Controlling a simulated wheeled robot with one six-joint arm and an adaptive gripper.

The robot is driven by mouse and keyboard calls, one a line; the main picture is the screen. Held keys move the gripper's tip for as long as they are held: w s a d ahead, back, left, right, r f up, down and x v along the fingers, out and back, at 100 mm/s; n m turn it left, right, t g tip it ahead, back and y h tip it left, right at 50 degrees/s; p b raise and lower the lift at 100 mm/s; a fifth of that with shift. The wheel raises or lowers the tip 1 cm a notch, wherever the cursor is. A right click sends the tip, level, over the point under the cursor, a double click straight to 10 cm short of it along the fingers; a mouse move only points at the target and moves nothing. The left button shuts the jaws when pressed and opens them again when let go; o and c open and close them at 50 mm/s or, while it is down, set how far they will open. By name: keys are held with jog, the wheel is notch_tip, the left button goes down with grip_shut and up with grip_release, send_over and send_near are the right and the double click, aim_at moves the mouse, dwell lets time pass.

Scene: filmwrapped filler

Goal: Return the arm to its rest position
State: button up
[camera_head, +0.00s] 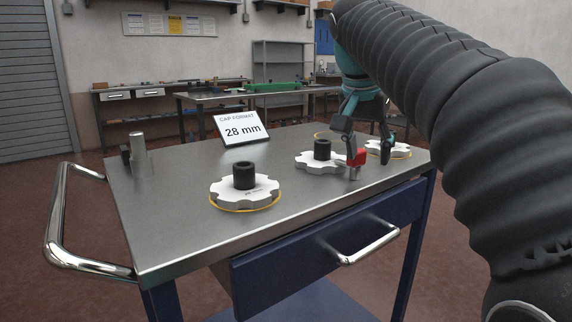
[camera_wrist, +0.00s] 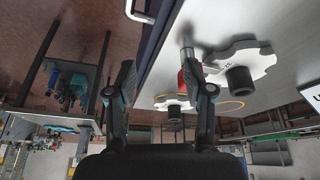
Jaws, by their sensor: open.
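My gripper (camera_head: 367,140) is open above the far right part of the steel cart top (camera_head: 180,215), its fingers pointing down. My arm runs down the right side of the head view.
White lobed discs with black hubs lie on the cart: front (camera_head: 232,196), middle (camera_head: 311,166) and far right (camera_head: 376,148). A "CAP FORMAT 28 mm" sign (camera_head: 241,128) and a metal post (camera_head: 139,157) stand behind. A bar handle (camera_head: 60,215) projects left. The cart's front left is clear.

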jog(key=s+f+n+t+y, duration=0.1)
jog(key=s+f+n, duration=0.2)
jog(key=s+f, duration=0.8)
jog(key=s+f+n+t+y, duration=0.1)
jog(key=s+f+n, duration=0.2)
jog(key=s+f, duration=0.8)
notch_tip(320, 180, down, 5)
jog(key=shift+d+f+n+y, duration=0.1)
jog(key=shift+d+n+y, duration=0.05)
jog(key=shift+n+y, duration=0.2)
jog(key=shift+s, duration=0.1)
